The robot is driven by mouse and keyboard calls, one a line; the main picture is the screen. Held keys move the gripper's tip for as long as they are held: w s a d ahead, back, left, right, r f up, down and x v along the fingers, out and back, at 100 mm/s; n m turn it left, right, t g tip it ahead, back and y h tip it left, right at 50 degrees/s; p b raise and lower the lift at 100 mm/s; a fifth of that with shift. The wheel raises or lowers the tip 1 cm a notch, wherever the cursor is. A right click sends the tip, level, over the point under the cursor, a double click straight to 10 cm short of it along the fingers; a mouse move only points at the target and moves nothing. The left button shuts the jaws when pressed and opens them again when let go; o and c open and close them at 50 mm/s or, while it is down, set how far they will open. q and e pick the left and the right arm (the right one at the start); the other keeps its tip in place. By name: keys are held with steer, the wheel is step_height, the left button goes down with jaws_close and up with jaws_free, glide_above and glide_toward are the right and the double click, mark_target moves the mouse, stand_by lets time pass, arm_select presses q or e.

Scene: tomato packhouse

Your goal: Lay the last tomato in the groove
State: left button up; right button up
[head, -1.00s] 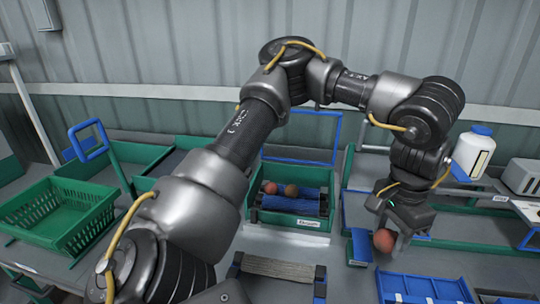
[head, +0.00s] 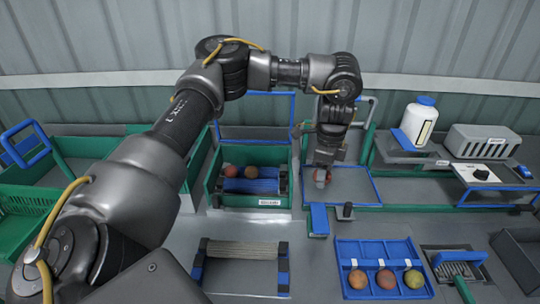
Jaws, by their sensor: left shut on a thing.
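My left gripper (head: 322,168) is shut on a reddish tomato (head: 320,177), partly hidden by the fingers. It is to the right of the green crate (head: 210,200), above or near a grey surface edged in blue; the exact height cannot be told. In the crate, two tomatoes, one dark red (head: 230,171) and one lighter orange-brown (head: 251,172), lie side by side along the back of a blue ribbed piece (head: 252,187). The groove itself is hard to make out at this size. My right gripper is not in view.
A blue tray (head: 345,248) with three tomatoes in compartments lies at front right. A blue block (head: 319,219) and a dark knob (head: 346,211) stand between tray and gripper. A white bottle (head: 420,124) stands at back right.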

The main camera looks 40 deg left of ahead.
arm_select(q)
steer(key=a+f+m+p, duration=0.1)
steer(key=a+f+m, duration=0.1)
steer(key=a+m, duration=0.3)
steer(key=w+a+f+m+p, duration=0.1)
steer(key=a+f+m+p, duration=0.1)
steer(key=a+m, duration=0.3)
steer(key=w+a+f+m+p, duration=0.1)
steer(key=a+f+m+p, duration=0.1)
steer(key=a, duration=0.8)
steer(key=shift+w+a+f+m, duration=0.15)
steer(key=shift+f+m, duration=0.3)
steer(key=shift+m, duration=0.25)
steer(key=shift+w+a+f+m, duration=0.1)
steer(key=shift+f+m, duration=0.35)
steer(key=shift+m, duration=0.25)
steer(key=shift+s+a+f+m, duration=0.2)
steer(key=shift+a+f+m, duration=0.2)
steer(key=shift+a+m, duration=0.3)
step_height(320, 180, down, 4)
steer(key=b, duration=0.3)
steer(key=shift+b, duration=0.35)
steer(key=shift+r+p, duration=0.25)
steer(key=shift+p, duration=0.2)
steer(key=shift+f, duration=0.1)
